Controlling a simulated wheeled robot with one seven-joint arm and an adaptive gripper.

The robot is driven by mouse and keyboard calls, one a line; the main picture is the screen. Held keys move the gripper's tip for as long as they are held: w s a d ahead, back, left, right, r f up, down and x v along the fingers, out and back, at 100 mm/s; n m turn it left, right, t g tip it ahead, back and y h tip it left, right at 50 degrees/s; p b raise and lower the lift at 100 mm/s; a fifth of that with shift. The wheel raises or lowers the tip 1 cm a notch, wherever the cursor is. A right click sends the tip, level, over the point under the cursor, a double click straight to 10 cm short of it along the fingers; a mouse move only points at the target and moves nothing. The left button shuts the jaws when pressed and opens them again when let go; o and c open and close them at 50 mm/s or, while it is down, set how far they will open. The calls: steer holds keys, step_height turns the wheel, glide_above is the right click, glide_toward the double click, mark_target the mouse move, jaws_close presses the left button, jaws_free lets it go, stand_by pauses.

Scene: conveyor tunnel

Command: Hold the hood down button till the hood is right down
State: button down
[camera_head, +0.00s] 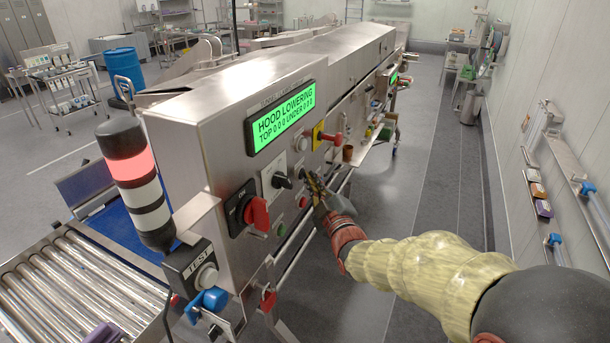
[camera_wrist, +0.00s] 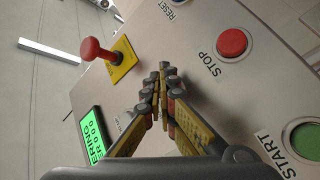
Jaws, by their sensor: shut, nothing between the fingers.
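My gripper (camera_head: 310,182) is shut and empty, its fingertips at the steel control panel (camera_head: 222,157). In the wrist view my gripper (camera_wrist: 162,72) has its closed tips against or very close to the panel, between the display and the red STOP button. The hood down button cannot be made out; the fingers cover that spot. The green display (camera_head: 281,117) reads HOOD LOWERING, with TOP and UNDER at zeros; part of the display (camera_wrist: 88,137) shows in the wrist view. I cannot tell the hood's height from these views.
Near my fingers are the red STOP button (camera_wrist: 232,43), green START button (camera_wrist: 306,139) and a red knob on a yellow plate (camera_wrist: 97,50). A red rotary switch (camera_head: 256,212) and black selector (camera_head: 281,180) are left of my gripper. Open floor (camera_head: 410,200) lies right.

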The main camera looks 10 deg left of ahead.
steer(key=shift+d, duration=0.1)
stand_by(0.3)
steer(key=shift+s+d+b, duration=0.35)
steer(key=shift+d+b, duration=0.15)
steer(key=shift+d, duration=0.3)
steer(key=shift+d, duration=0.1)
steer(key=d, duration=0.1)
steer(key=s+d+b, duration=0.1)
steer(key=d, duration=0.2)
steer(key=shift+s+d, duration=0.25)
steer(key=shift+s, duration=0.1)
stand_by(0.4)
